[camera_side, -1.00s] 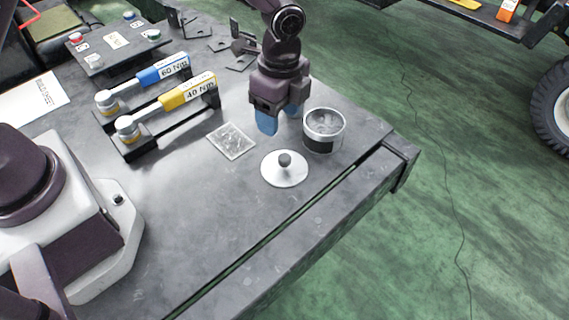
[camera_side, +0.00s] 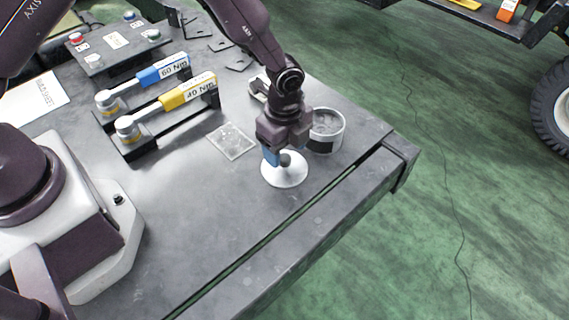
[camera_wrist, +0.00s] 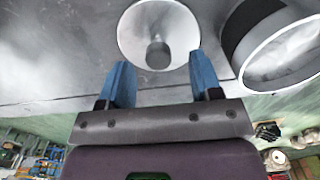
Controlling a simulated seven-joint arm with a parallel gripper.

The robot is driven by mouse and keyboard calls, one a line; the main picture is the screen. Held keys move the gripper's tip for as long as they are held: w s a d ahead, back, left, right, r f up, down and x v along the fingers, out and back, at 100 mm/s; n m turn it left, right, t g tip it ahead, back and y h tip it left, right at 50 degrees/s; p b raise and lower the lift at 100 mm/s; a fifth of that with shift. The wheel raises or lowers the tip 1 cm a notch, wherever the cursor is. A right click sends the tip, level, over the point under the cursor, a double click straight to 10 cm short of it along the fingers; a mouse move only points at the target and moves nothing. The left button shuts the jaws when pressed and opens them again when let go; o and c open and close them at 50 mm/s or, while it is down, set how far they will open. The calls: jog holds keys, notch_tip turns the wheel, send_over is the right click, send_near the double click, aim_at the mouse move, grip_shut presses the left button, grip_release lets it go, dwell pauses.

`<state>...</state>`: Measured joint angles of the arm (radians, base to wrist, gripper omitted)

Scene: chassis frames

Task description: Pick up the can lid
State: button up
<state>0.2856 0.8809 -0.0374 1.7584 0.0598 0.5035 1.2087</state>
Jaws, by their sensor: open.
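The can lid (camera_side: 284,176) is a pale round disc with a dark knob on top, lying flat on the grey table. My gripper (camera_side: 278,157) is right above it in the side view, its blue fingers close to the knob. In the wrist view my gripper (camera_wrist: 160,78) is open, with the two fingers apart and nothing between their tips. There the lid (camera_wrist: 180,25) lies beyond the fingertips, its knob (camera_wrist: 158,54) roughly in line with the gap. The open can (camera_side: 327,133) stands just behind and right of the lid, partly hidden by my gripper; it also shows in the wrist view (camera_wrist: 280,55).
A clear flat packet (camera_side: 232,142) lies left of the lid. Torque wrenches with blue (camera_side: 162,70) and yellow (camera_side: 188,94) handles rest on a rack further left. The table's front slot and edge (camera_side: 290,223) run close to the lid. The table front left of it is clear.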

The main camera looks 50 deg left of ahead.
aim_at(284, 157)
jog(key=shift+s+d+f, duration=0.1)
jog(key=shift+f, duration=1.4)
jog(key=c, duration=1)
